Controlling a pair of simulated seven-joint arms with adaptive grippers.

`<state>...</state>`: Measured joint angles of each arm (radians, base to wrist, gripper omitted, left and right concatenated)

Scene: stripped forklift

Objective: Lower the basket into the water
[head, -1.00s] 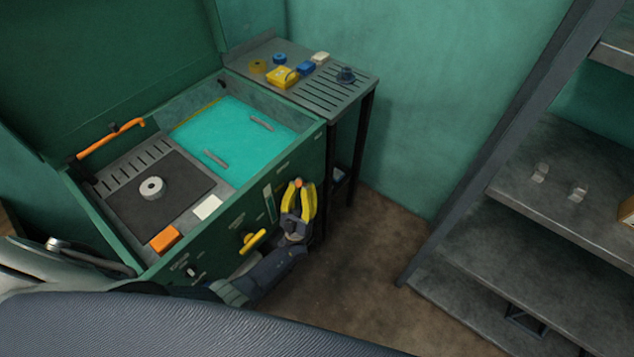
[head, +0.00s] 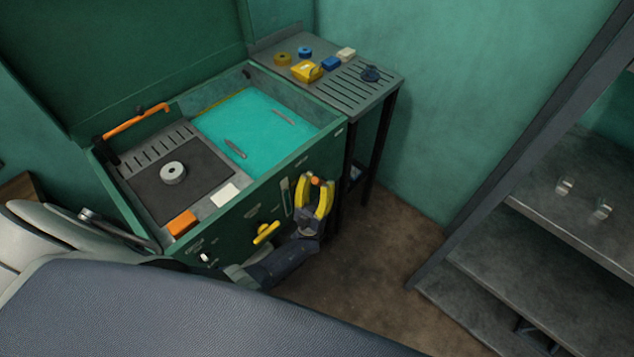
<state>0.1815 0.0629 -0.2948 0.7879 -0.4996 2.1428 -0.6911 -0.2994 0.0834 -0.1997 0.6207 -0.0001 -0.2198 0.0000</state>
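The green washer (head: 252,185) stands with its lid up. Its tank holds teal water (head: 255,125). Two short grey bars show in the water, one of them nearer (head: 235,148); no clear basket outline shows, so I cannot tell the basket's depth. My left gripper (head: 316,184) is in front of the washer's front panel, pointing up. Its yellow fingers are apart, with a small orange knob (head: 316,181) showing between the tips; I cannot tell whether they touch it. My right gripper is out of view.
A grey ring (head: 173,173) lies on the dark mat left of the water. An orange bar (head: 137,120), an orange block (head: 182,223) and a yellow handle (head: 265,233) are on the washer. A side table (head: 352,97) holds small items. Metal shelves (head: 545,230) stand right.

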